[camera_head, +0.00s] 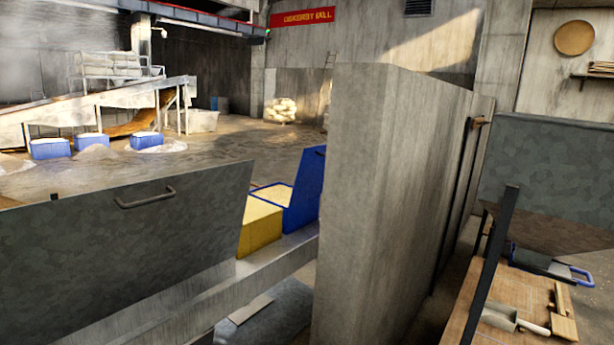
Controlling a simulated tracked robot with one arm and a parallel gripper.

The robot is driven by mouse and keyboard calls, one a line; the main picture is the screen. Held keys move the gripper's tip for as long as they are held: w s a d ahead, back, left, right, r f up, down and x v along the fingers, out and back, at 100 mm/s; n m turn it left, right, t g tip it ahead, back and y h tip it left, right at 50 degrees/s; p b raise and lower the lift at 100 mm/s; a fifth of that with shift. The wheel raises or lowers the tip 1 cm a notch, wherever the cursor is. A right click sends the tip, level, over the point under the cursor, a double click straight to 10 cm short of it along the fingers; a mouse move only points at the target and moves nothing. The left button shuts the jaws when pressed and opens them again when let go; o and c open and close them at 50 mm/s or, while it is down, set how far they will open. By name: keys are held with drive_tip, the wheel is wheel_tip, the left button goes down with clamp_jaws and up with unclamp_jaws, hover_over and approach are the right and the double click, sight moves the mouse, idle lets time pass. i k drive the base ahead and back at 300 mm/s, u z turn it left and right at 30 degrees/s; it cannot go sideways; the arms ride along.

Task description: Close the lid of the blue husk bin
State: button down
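A blue bin (298,215) stands on a concrete ledge in the middle of the view, left of a thick concrete wall. Its blue lid (307,185) stands raised and steeply tilted on the right side, with a small dark handle near its top. Pale material shows in the bin's opening. The wall's edge is close to the bin's right side. A yellow bin (260,224) stands in front of the blue bin, with pale material at its top. My gripper is not in view, so its state does not show.
A large grey panel with a handle (120,245) fills the lower left. The concrete wall (385,200) blocks the middle right. At right are another grey panel (550,180) and a wooden table (480,290) with a scoop (510,318). Several blue boxes stand on open floor behind.

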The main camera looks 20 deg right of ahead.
sight(309, 182)
drive_tip(key=u, duration=0.05)
drive_tip(key=i, duration=2.55)
drive_tip(key=z, duration=3.75)
drive_tip(key=i, duration=0.55)
drive_tip(key=z, duration=0.15)
